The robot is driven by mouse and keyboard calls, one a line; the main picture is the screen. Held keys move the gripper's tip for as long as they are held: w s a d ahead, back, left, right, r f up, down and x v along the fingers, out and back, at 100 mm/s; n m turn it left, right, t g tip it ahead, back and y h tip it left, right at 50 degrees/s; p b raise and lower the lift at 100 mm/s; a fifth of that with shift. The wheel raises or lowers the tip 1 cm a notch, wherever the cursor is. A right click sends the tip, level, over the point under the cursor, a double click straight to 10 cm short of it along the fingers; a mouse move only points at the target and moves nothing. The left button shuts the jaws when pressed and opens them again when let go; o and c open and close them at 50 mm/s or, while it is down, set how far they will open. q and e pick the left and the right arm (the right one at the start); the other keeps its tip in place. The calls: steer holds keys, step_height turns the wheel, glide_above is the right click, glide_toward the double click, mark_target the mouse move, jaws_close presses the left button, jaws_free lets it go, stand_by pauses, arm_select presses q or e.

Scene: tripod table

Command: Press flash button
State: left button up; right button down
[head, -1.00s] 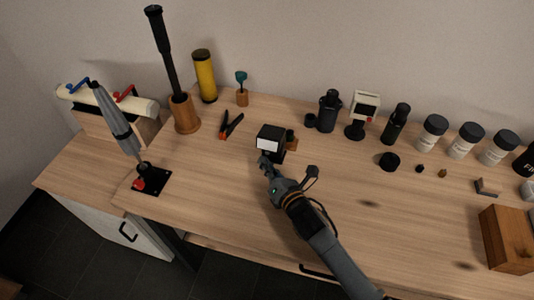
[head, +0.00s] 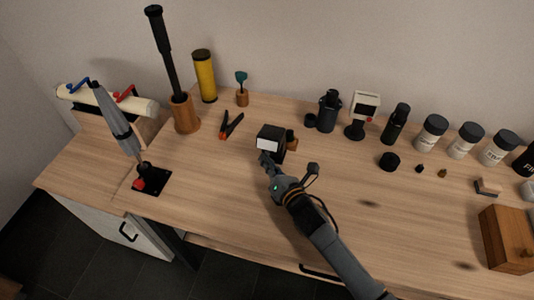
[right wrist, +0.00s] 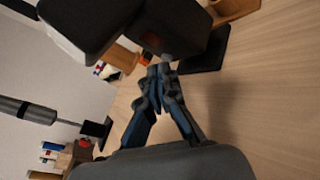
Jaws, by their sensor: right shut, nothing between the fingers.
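The flash (head: 270,138) is a black box-shaped unit with a white front panel, standing in the middle of the table. In the right wrist view its dark body (right wrist: 185,28) fills the top, with its head (right wrist: 90,22) toward the upper left. My right gripper (head: 264,156) is shut and empty, its tips close at the flash's lower front. In the right wrist view the fingertips (right wrist: 160,72) meet just before a small greyish part on the body. I cannot tell whether that part is the button, or whether the tips touch it. My left gripper is not in view.
A small wooden block (head: 292,144) sits right beside the flash. Black-and-orange pliers (head: 231,125) lie to its left. Several bottles and canisters line the back right. Bare tabletop lies front left (head: 215,200).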

steer(key=shift+w, duration=0.15)
steer(key=shift+s+a, duration=0.15)
steer(key=shift+s, duration=0.45)
steer(key=shift+s+a+p, duration=0.15)
steer(key=shift+s+p, duration=0.15)
steer(key=shift+s, duration=0.15)
steer(key=shift+s+a, duration=0.3)
steer(key=shift+s, duration=0.5)
steer(key=shift+s+a, duration=0.25)
steer(key=shift+s, duration=0.55)
steer(key=shift+s+a, duration=0.3)
steer(key=shift+s, duration=0.5)
